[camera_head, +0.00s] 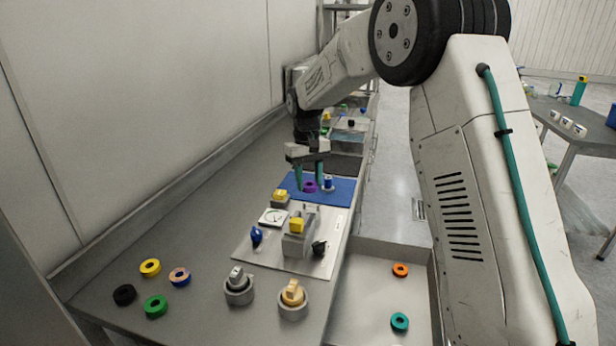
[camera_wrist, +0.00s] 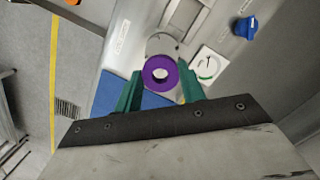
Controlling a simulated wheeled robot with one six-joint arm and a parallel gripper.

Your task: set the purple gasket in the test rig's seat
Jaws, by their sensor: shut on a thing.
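The purple gasket (camera_head: 309,187) is a thick ring between the green fingertips of my gripper (camera_head: 309,180), which is shut on it. It also shows in the wrist view (camera_wrist: 149,80), with its hole facing the camera. It hangs over the near edge of the blue mat (camera_head: 342,190), beside the test rig's plate (camera_head: 318,265); its height is unclear. In the wrist view a grey round part (camera_wrist: 161,43), possibly the seat, lies just above the gasket and is partly covered by it. My gripper and the gasket hide the part of the rig below them.
The rig carries a gauge (camera_head: 273,217), a blue knob (camera_head: 256,236), a black knob (camera_head: 319,248) and a yellow-topped grey block (camera_head: 297,226). A blue-and-white piece (camera_head: 328,183) stands close right of the gripper. Several loose rings, including a green one (camera_head: 156,306), lie at the front left.

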